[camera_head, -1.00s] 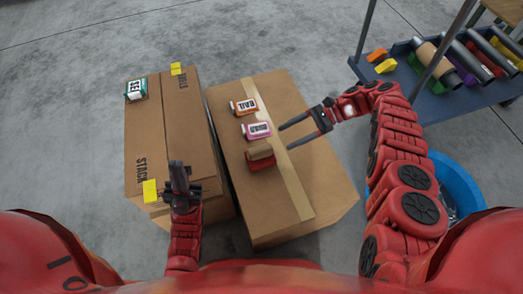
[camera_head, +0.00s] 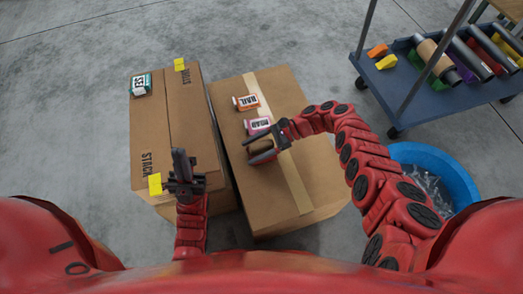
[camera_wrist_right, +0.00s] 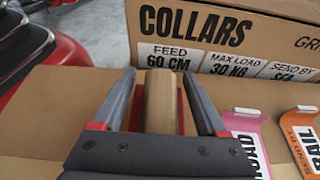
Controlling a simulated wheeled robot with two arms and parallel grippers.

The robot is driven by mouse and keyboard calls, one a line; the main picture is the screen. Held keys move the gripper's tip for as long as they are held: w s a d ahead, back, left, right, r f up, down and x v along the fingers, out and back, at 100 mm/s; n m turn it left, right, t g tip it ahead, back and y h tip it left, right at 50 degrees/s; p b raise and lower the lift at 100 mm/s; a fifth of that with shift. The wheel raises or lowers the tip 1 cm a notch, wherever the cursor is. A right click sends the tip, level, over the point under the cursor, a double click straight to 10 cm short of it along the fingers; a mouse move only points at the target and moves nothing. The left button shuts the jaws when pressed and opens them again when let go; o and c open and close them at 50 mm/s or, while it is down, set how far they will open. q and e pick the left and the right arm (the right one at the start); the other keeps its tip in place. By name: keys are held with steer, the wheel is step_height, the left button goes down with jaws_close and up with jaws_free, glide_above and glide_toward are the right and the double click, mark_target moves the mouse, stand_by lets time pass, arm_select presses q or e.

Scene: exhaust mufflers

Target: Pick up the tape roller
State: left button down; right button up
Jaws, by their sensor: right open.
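The tape roller (camera_head: 262,155), a red dispenser with a tan roll, sits on the right cardboard box (camera_head: 290,95). In the right wrist view its tan roll (camera_wrist_right: 160,103) lies between the fingers. My right gripper (camera_head: 250,152) is open, with one finger on each side of the roller; it also shows in the right wrist view (camera_wrist_right: 158,75). Contact cannot be made out. The fingers partly hide the roller in the head view. My left gripper (camera_head: 181,160) is above the near end of the left cardboard box (camera_head: 150,120), away from the roller; its jaw gap is unclear.
A pink label holder (camera_head: 258,125) and an orange one (camera_head: 246,102) lie just beyond the roller. A teal one (camera_head: 140,84) is on the left box. A blue cart (camera_head: 400,95) with tubes and a blue bin (camera_head: 440,160) stand at right.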

jaws_close()
stand_by(0.3)
